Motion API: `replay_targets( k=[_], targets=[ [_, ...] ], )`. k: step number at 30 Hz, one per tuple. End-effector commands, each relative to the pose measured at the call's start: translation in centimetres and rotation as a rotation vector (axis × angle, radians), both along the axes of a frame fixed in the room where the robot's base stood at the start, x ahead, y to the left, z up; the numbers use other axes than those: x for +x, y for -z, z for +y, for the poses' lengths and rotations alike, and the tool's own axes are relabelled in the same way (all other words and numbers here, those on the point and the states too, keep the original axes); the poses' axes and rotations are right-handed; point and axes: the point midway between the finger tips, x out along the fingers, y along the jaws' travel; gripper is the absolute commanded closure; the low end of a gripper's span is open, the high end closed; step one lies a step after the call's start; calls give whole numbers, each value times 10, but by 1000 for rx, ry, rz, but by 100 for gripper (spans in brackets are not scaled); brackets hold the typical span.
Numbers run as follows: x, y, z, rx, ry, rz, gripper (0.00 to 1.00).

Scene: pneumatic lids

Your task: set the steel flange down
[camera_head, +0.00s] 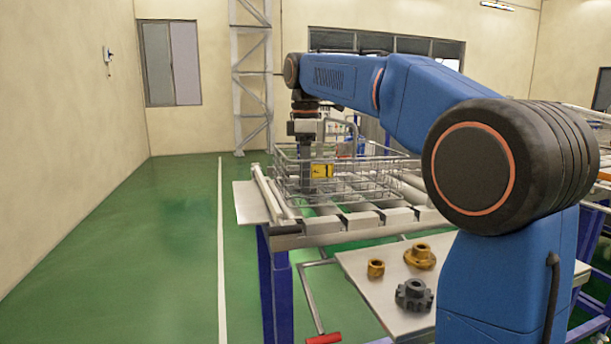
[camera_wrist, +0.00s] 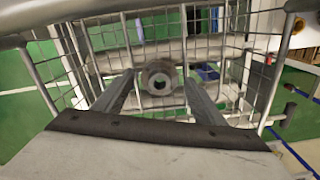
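The steel flange (camera_wrist: 160,77) shows in the wrist view as a grey ring with a dark central hole. It lies between the tips of my gripper (camera_wrist: 159,80), with a visible gap to each finger. The gripper looks open around it. The flange appears to be at the wire floor of the basket (camera_wrist: 86,62), though exact contact is hard to tell. In the head view my gripper (camera_head: 305,172) points down inside the wire basket (camera_head: 385,163). The flange cannot be made out there.
The basket stands on a roller conveyor (camera_head: 315,224). A side table (camera_head: 372,290) in front carries a brass bushing (camera_head: 375,268), a brass flanged part (camera_head: 420,256) and a dark gear (camera_head: 414,294). Basket walls surround my gripper closely. The green floor at left is clear.

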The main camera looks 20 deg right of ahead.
Motion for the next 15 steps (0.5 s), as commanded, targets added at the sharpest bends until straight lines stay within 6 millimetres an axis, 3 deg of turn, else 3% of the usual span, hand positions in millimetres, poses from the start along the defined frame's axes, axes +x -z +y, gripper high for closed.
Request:
replay_targets(
  k=[10,15],
  targets=[
    [0,-2,0,0,0,-1,35],
    [1,-19,0,0,0,-3,35]
  ],
)
